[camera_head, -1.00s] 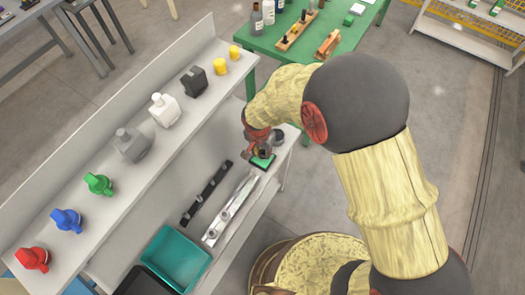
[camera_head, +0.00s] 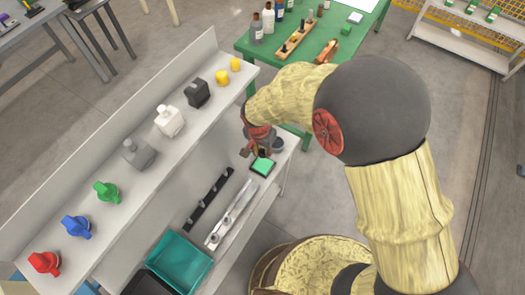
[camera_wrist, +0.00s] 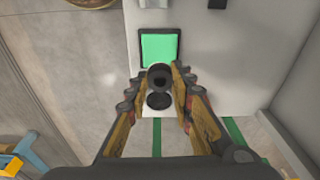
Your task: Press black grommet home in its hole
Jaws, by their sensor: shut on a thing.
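My gripper (camera_wrist: 160,76) reaches down over the far end of the pale bench; it also shows in the head view (camera_head: 261,151). Its fingers are closed around a small dark round piece with a ring-like face, which looks like the black grommet (camera_wrist: 160,78). A second dark disc (camera_wrist: 159,101) shows just below it between the fingers; I cannot tell whether it is part of the same piece. A green pad in a dark frame (camera_wrist: 159,47) lies just beyond the fingertips; it also shows in the head view (camera_head: 262,166). I cannot make out the grommet's hole.
A black strip (camera_head: 208,198) and a pale rail (camera_head: 230,214) with several fittings lie along the bench. A teal bin (camera_head: 179,264) is nearer. A green table (camera_head: 283,40) stands beyond.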

